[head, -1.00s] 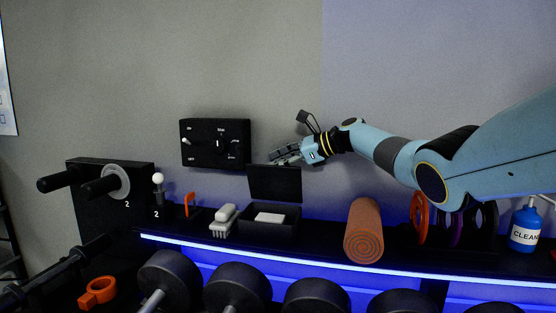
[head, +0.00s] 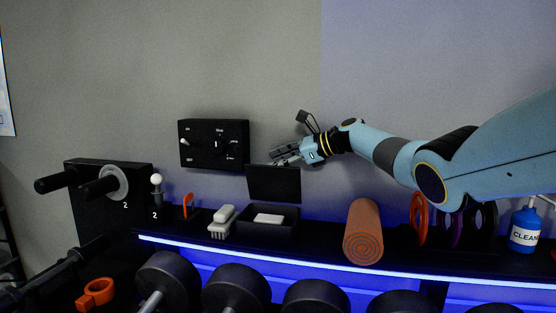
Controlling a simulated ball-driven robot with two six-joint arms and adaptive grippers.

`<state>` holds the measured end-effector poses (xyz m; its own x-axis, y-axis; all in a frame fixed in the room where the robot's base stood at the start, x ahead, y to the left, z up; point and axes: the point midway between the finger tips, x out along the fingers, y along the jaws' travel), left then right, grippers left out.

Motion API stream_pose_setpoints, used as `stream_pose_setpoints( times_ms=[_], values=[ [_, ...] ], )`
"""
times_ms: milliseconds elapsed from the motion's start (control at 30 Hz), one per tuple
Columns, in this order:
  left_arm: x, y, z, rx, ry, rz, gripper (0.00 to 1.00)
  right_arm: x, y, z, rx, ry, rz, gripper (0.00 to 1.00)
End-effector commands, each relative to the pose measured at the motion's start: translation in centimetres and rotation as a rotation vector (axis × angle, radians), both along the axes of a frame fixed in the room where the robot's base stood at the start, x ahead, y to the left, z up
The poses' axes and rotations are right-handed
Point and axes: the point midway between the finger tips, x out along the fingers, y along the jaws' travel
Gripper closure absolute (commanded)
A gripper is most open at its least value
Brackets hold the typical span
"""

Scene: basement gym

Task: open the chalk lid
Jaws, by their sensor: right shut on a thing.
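The chalk box (head: 287,226) is a black open-topped box on the shelf, with a white block of chalk (head: 269,218) inside. Its black lid (head: 274,184) stands raised, roughly upright, at the back of the box. My right gripper (head: 279,159) reaches in from the right and is shut on the lid's top edge. The exact contact of the fingertips is small and partly hidden. My left gripper is not in the view.
A black control panel (head: 214,156) hangs on the wall just left of my right gripper. A white brush (head: 222,221) stands left of the box, an orange foam roller (head: 363,232) to its right. Dumbbells (head: 236,288) line the front below.

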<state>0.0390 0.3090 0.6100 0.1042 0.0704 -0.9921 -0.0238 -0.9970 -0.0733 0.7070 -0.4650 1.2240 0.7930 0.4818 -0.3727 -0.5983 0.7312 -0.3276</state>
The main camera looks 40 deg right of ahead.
Motion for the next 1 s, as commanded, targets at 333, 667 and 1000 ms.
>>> stream_pose_setpoints(
  times_ms=[333, 667, 1000],
  values=[
    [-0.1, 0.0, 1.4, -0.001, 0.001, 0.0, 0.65, -1.3, -1.7, 0.2, -0.011, 0.011, -0.009, 0.81],
    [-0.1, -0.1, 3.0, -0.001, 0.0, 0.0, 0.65, -2.9, -3.4, 1.6, -0.009, 0.005, -0.011, 0.81],
    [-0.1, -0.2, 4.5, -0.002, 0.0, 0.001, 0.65, -4.5, -5.0, 2.9, -0.007, 0.001, -0.01, 0.81]
  ],
)
